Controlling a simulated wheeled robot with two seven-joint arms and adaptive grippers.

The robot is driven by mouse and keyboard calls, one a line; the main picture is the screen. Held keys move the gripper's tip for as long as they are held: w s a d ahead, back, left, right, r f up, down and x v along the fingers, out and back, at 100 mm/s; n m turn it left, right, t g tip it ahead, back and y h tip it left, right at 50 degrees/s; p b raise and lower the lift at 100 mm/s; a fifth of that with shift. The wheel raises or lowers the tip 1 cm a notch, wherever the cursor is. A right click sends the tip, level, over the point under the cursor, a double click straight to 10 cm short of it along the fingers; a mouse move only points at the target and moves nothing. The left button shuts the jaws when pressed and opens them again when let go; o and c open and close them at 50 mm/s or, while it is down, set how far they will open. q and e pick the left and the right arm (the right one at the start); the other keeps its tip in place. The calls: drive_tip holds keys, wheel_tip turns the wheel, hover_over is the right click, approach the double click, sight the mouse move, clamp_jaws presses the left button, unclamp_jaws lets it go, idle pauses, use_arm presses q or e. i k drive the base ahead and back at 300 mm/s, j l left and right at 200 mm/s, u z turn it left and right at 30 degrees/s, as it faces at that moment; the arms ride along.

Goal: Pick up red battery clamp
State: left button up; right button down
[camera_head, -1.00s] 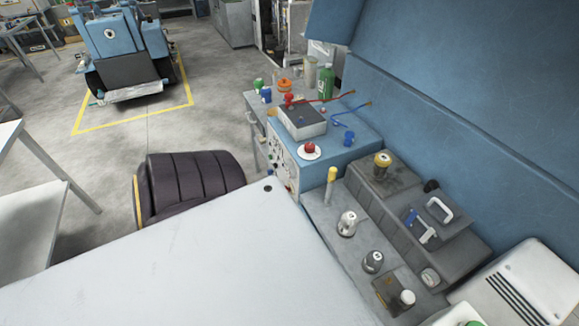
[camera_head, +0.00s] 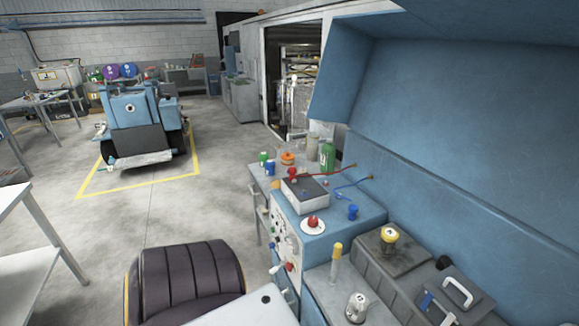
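On the blue cabinet (camera_head: 345,226) to the right of centre, a small red piece (camera_head: 292,173) stands at the far edge of a dark-topped grey box (camera_head: 305,193). A red cable (camera_head: 325,175) runs from near it to the right. A second small red piece (camera_head: 313,220) sits on a white disc in front of the box. Both are too small to tell for certain which is the red battery clamp. Neither of my grippers is in view.
A blue piece (camera_head: 353,211) and blue cable (camera_head: 352,184) lie right of the box. A green bottle (camera_head: 327,156) and small containers stand behind. A blue wall rises at right. A dark seat (camera_head: 185,280) is at front left. Open floor lies beyond.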

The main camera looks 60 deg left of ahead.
sight(292, 170)
drive_tip(key=j+u, duration=0.15)
drive_tip(key=u, duration=0.3)
drive_tip(key=j+u, duration=0.1)
drive_tip(key=u, duration=0.35)
drive_tip(key=j+u, duration=0.15)
drive_tip(key=u, duration=0.3)
drive_tip(key=j+u, duration=0.1)
drive_tip(key=u, duration=0.35)
drive_tip(key=i+l, duration=0.05)
